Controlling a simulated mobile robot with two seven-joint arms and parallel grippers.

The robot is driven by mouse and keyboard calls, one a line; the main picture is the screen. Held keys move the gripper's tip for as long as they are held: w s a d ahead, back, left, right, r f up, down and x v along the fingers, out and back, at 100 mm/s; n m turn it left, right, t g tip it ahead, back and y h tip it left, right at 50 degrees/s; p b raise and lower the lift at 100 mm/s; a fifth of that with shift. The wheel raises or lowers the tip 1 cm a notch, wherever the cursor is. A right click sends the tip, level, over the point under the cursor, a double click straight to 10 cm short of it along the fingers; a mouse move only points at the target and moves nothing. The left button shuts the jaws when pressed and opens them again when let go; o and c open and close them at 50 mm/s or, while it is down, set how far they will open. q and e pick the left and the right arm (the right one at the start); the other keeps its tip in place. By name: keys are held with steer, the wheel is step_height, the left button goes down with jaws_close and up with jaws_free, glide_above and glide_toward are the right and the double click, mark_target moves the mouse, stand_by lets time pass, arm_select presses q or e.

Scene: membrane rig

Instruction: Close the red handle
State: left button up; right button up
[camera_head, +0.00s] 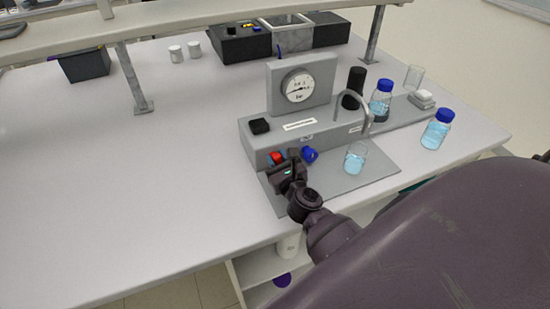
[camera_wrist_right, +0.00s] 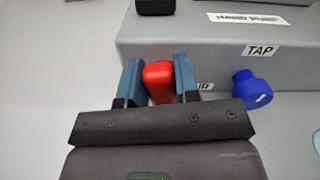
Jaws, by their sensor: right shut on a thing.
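The red handle (camera_wrist_right: 158,80) sits on the front face of the grey rig box (camera_head: 312,129), and in the head view it is a small red spot (camera_head: 277,157) partly hidden by my gripper. My right gripper (camera_wrist_right: 159,84) is shut on the red handle, with one blue-grey finger on each side of it. In the head view the right gripper (camera_head: 284,168) comes up to the rig's front from below. My left gripper is in neither view.
A blue knob (camera_head: 309,155) marked TAP is just right of the red handle. A pressure gauge (camera_head: 300,86) stands on the rig. A beaker (camera_head: 355,158) of blue liquid is under the curved spout. Blue-capped bottles (camera_head: 438,129) stand at right. The table's left side is clear.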

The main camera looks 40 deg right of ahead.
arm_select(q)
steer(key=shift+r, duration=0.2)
arm_select(e)
steer(key=shift+s+d+f+m, duration=0.1)
steer(key=shift+d+m, duration=0.1)
steer(key=shift+m, duration=0.8)
steer(key=o, duration=0.9)
steer(key=b+v, duration=0.1)
steer(key=v, duration=0.8)
steer(key=shift+s, duration=0.1)
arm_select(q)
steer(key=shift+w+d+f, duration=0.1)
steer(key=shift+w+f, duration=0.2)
arm_select(e)
steer(key=shift+v, duration=0.8)
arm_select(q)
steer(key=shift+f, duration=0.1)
arm_select(e)
steer(key=shift+a, duration=0.1)
